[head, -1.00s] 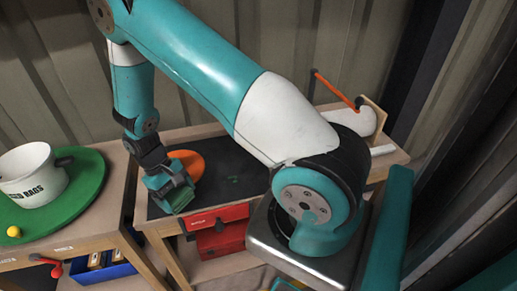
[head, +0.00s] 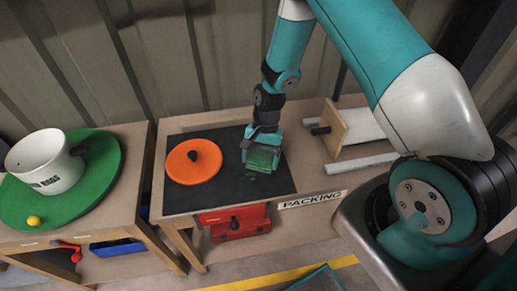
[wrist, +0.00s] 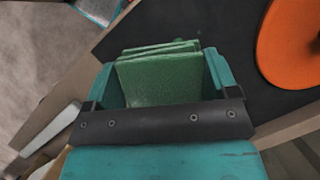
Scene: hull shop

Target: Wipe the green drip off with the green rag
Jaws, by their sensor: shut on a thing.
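My gripper (head: 262,142) is shut on the folded green rag (head: 262,158), over the right half of the black mat. In the wrist view the rag (wrist: 160,80) sits between the teal fingers, its folded layers showing. The green drip (head: 251,176) shows as small dark green spots on the mat, just below the rag's lower edge in the head view. Part of it may be hidden behind the rag. I cannot tell whether the rag touches the mat.
An orange disc (head: 193,162) with a dark knob lies on the black mat (head: 220,196), left of my gripper. A wooden piece (head: 334,127) stands on the bench to the right. A white pot (head: 44,162) stands on a green round board (head: 100,165) at left. A red box (head: 236,222) is below the bench front.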

